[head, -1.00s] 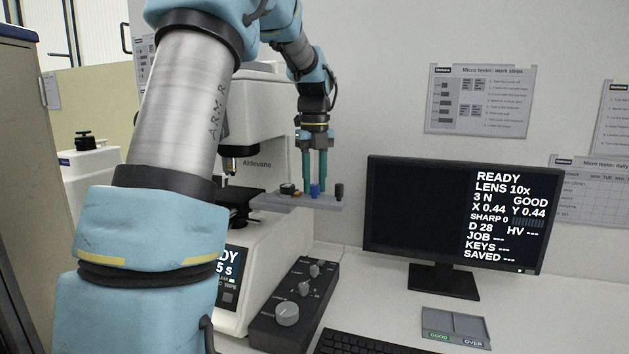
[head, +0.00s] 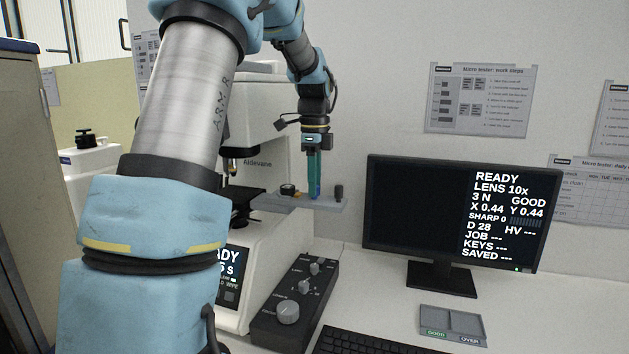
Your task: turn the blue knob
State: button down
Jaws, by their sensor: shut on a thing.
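The blue knob (head: 317,190) stands on the grey stage plate of the white hardness tester, between a round black knob (head: 288,189) and a dark upright knob (head: 339,192). It is mostly hidden behind the teal fingers, with only a strip of blue showing. My gripper (head: 314,193) points straight down over it from above. Its fingers overlap in the head view and are shut on the blue knob. How far the knob is turned cannot be seen.
The stage plate (head: 268,203) juts out from the tester (head: 255,125). A black control box (head: 290,318) with grey knobs stands below. A monitor (head: 415,210) is to the right, with a keyboard (head: 365,343) and a small grey tray (head: 453,322) in front.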

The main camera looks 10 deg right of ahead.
jog(key=n, duration=0.5)
jog(key=shift+n+p, duration=0.3)
jog(key=shift+p, duration=0.05)
jog(key=n, duration=0.5)
jog(key=shift+n, duration=0.4)
jog(key=c, duration=0.6)
grip_release()
notch_tip(320, 180, up, 11)
jog(key=b, duration=0.2)
jog(key=shift+f, duration=0.1)
